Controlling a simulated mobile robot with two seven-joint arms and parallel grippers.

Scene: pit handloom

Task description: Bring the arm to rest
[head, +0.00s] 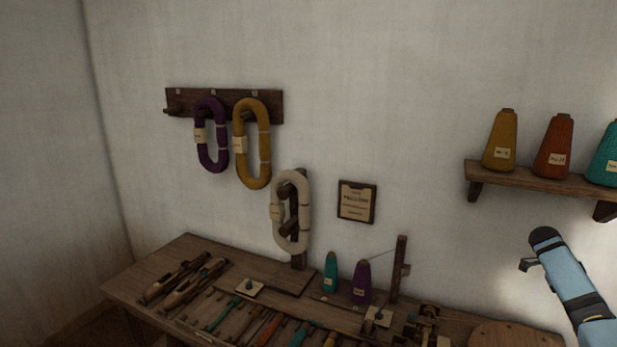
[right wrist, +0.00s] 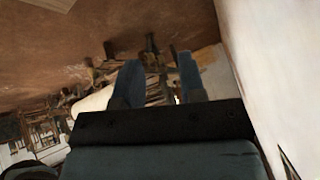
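My right gripper (right wrist: 160,82) shows in the right wrist view with its two blue-grey fingers apart. No object is seen held between them; dark wooden parts show in the gap, apparently farther off. In the head view, a light blue and black part of my right arm (head: 572,285) is raised at the right edge, in front of the white wall and below the shelf. The right gripper's fingers cannot be made out there. My left gripper is in neither view.
A wooden bench (head: 140,282) with shuttles and several small tools stands below. A peg rack (head: 225,94) with purple and yellow hanks and a shelf (head: 540,178) of cones are on the wall. In the wrist view, a pale wall (right wrist: 270,70) is close at right.

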